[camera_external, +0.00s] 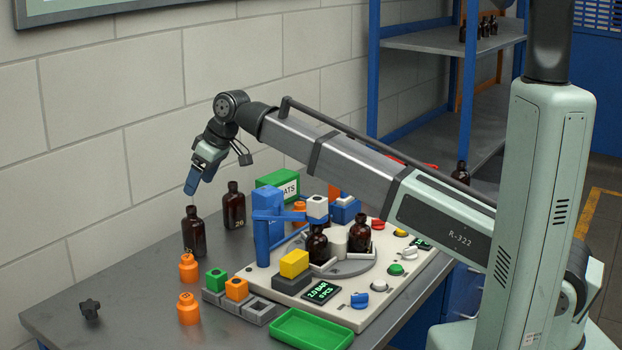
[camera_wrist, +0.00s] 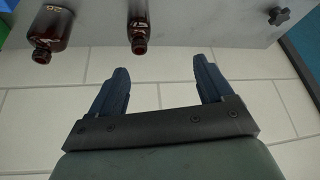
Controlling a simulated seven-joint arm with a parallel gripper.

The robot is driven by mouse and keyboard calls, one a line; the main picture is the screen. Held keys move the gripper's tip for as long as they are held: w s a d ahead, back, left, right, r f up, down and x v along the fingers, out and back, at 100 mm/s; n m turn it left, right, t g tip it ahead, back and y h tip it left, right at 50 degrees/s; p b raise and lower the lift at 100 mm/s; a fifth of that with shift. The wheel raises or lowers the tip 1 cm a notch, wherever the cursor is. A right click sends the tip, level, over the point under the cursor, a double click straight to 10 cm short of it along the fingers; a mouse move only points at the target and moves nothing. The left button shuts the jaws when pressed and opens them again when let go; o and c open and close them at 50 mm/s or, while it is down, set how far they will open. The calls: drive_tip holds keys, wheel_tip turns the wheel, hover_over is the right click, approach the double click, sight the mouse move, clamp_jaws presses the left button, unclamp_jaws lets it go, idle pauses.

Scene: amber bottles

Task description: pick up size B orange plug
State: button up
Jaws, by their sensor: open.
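Two orange plugs stand on the grey table at the front left, a farther one (camera_external: 188,268) and a nearer one (camera_external: 189,308). Another orange piece (camera_external: 237,289) sits in a grey block holder beside a green one, and one more orange piece (camera_external: 299,211) shows partly behind the blue fixture. I cannot read a size letter on any of them. My gripper (camera_external: 191,184) is above the amber bottle (camera_external: 193,236) at the back left. In the wrist view my gripper (camera_wrist: 160,72) is open, with nothing between its fingers. No orange plug shows there.
A second amber bottle (camera_external: 233,208) stands nearby; two bottles show at the top of the wrist view. A black knob (camera_external: 90,308) lies at the table's left. The white panel (camera_external: 345,312) with a blue fixture (camera_external: 268,225) and a green tray (camera_external: 311,331) occupy the right.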

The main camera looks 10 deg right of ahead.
drive_tip(key=n+g+h, duration=0.1)
drive_tip(key=h, duration=0.1)
approach(187, 296)
drive_tip(key=r, duration=0.2)
drive_tip(key=x, duration=0.8)
drive_tip(key=shift+s+a+f, duration=0.1)
drive_tip(key=shift+f, duration=0.1)
drive_tip(key=shift+d+x, duration=0.1)
drive_tip(key=shift+x, duration=1.35)
drive_tip(key=shift+d+x, duration=0.15)
drive_tip(key=shift+x, duration=1.25)
drive_tip(key=c, duration=1.1)
